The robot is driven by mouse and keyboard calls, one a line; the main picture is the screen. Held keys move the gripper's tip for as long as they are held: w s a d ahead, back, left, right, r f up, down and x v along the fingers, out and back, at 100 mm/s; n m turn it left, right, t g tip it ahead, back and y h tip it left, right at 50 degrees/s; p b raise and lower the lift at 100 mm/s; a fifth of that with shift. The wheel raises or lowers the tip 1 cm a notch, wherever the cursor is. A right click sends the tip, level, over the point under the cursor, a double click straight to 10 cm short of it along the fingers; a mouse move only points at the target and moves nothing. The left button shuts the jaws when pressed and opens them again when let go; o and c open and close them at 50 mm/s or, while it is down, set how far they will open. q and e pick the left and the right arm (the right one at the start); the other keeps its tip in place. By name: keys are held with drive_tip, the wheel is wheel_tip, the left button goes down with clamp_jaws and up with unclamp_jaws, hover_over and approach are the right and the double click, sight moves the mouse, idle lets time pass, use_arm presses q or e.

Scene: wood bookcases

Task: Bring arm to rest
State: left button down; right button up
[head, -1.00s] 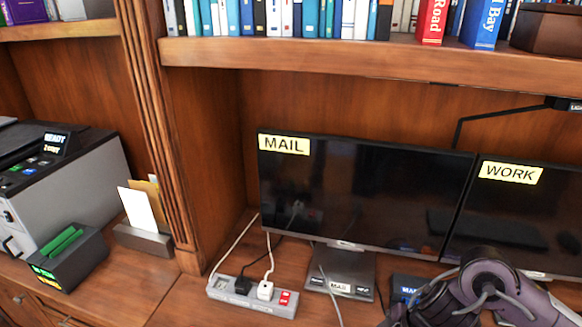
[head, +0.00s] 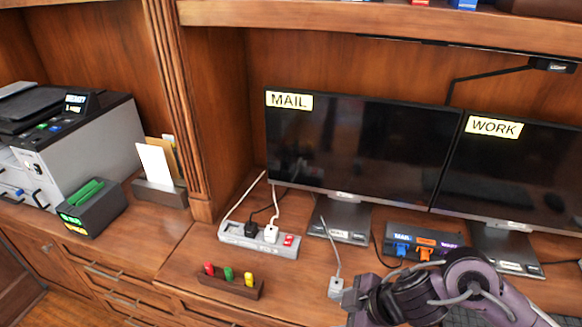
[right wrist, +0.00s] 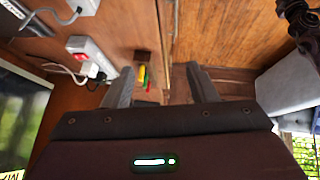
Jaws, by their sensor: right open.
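My right arm (head: 450,290) reaches in at the lower right of the head view, above the front of the desk before the monitors. In the right wrist view my right gripper (right wrist: 160,84) is open, its two grey fingers spread wide with nothing between them touching. A small wooden block with red, green and yellow pegs (right wrist: 143,77) shows beyond the finger gap; it also stands on the desk in the head view (head: 230,285). My left gripper is not in view.
A power strip (head: 258,240) with plugs lies on the desk (head: 185,270). A loose white connector (head: 336,287) on a cable lies near my right arm. Monitors labelled MAIL (head: 350,150) and WORK (head: 510,175) stand behind; a printer (head: 70,140) stands left.

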drive_tip(key=w+a+r+m+t, duration=0.1)
drive_tip(key=a+r+m+t, duration=0.1)
drive_tip(key=a+r+t, duration=0.15)
drive_tip(key=s+d+f+m+g+h, duration=0.4)
drive_tip(key=s+d+f+m+h, duration=0.25)
drive_tip(key=s+d+m, duration=0.65)
wheel_tip(320, 180, down, 29)
drive_tip(key=w+n+g, duration=0.1)
drive_tip(key=n, duration=0.1)
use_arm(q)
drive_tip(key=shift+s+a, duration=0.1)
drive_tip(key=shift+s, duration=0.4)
use_arm(e)
drive_tip(key=s+d+f, duration=0.2)
drive_tip(key=s+f, duration=0.7)
drive_tip(key=s, duration=0.1)
drive_tip(key=s+d+f+g, duration=0.1)
drive_tip(key=s+d+f, duration=0.1)
drive_tip(key=s+f, duration=0.8)
drive_tip(key=shift+f, duration=0.2)
